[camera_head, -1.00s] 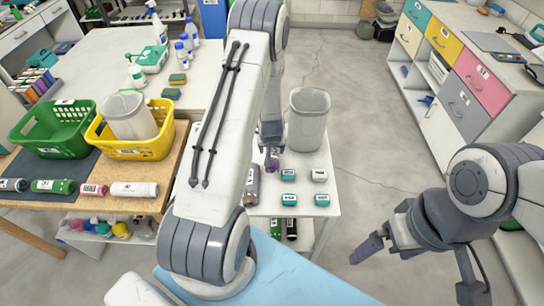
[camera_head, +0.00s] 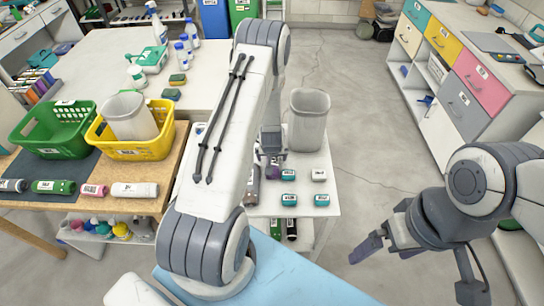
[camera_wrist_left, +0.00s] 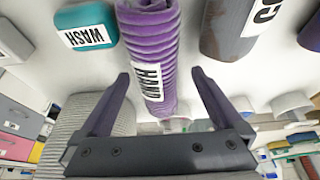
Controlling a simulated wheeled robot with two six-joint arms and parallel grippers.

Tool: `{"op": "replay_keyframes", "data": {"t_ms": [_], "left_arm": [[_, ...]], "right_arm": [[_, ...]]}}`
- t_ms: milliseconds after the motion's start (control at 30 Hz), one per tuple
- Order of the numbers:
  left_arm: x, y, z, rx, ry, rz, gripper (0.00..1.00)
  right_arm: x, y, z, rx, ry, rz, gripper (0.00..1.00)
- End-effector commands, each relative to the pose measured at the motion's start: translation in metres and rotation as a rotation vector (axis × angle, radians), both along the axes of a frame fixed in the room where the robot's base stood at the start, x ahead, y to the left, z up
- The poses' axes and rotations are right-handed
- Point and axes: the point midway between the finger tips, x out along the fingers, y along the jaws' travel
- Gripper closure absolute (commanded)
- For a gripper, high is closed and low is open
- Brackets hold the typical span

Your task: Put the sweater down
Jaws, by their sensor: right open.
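A rolled purple ribbed bundle with a white HAND label (camera_wrist_left: 152,60), which I take to be the sweater, is at the top middle of the left wrist view, over the white table top. Only a little purple (camera_head: 272,171) shows in the head view. My left gripper (camera_wrist_left: 160,78) is open, with one finger on each side of the bundle and visible gaps. In the head view this gripper (camera_head: 271,156) is small and partly hides the bundle. My right gripper (camera_head: 387,250) is open and empty over the floor at the right.
A yellow basket (camera_head: 160,148) and a green basket (camera_head: 45,140) stand on the wooden table at left. The floor at right is open.

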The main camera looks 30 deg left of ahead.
Motion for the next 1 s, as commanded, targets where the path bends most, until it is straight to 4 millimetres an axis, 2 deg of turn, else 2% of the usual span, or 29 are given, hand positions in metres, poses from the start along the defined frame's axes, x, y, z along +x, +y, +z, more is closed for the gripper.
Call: {"op": "replay_keyframes", "data": {"t_ms": [67,267,500,700,867,967,1000], "left_arm": [[0.000,0.000,0.005,0.000,0.000,0.000,0.00],[-0.008,-0.005,0.026,0.000,-0.002,0.000,0.00],[-0.023,-0.014,0.071,0.001,-0.004,0.001,0.00],[-0.034,-0.021,0.102,0.000,-0.002,0.001,0.00],[-0.038,-0.023,0.111,0.002,-0.003,0.000,0.00],[-0.038,-0.024,0.105,0.009,-0.014,-0.001,0.00],[-0.038,-0.024,0.101,0.015,-0.022,0.000,0.00]], "right_arm": [[0.000,0.000,0.004,0.000,0.000,0.000,0.00],[0.000,0.000,-0.005,0.000,0.000,0.000,0.00],[0.000,0.000,-0.012,0.000,0.000,0.001,0.00],[0.000,0.000,-0.010,0.000,0.000,0.001,0.00],[0.000,0.000,-0.012,0.000,0.000,0.001,0.00],[0.000,0.000,-0.030,0.000,0.000,0.001,0.00],[0.000,0.000,-0.041,0.000,0.000,0.001,0.00]]}}
